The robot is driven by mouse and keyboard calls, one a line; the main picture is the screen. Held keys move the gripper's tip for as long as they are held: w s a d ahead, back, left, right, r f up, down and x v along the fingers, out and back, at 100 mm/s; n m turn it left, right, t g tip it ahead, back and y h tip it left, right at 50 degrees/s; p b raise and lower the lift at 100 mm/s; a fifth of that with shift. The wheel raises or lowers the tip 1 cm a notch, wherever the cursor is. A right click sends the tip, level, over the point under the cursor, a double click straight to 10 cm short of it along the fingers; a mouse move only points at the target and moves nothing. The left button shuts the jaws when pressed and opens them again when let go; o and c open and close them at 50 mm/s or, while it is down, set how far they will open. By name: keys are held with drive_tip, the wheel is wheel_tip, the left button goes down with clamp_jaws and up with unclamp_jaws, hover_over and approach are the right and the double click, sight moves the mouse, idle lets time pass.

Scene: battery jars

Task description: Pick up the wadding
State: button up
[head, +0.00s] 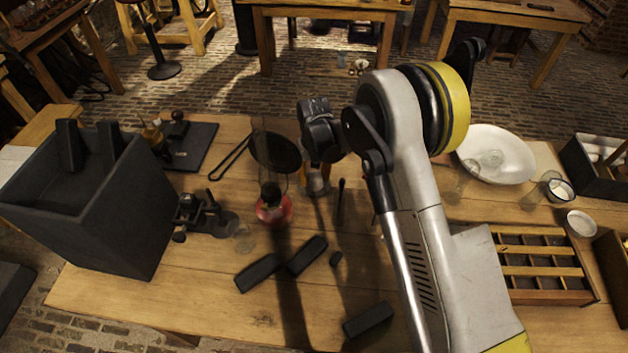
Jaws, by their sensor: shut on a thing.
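My gripper (321,158), black, hangs from the arm's end near the middle of the table, with its fingers pointing down. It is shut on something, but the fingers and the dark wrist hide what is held. A small glass jar (318,184) with brownish and pale contents stands right under or behind the fingertips; I cannot tell whether they touch. I cannot pick out the wadding with certainty in this view.
A red-based glass lamp (273,207) stands close left of the gripper, beside a black pan (275,150). Dark blocks (308,256) lie in front. A tall dark box (120,215) is at left. A white dish (497,152), glasses and a wooden divided tray (540,297) are at right.

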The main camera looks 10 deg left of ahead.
sight(314, 175)
wheel_tip(314, 175, up, 10)
drive_tip(key=p, duration=0.2)
drive_tip(key=shift+p, duration=0.35)
drive_tip(key=shift+c, duration=0.3)
drive_tip(key=shift+c, duration=0.7)
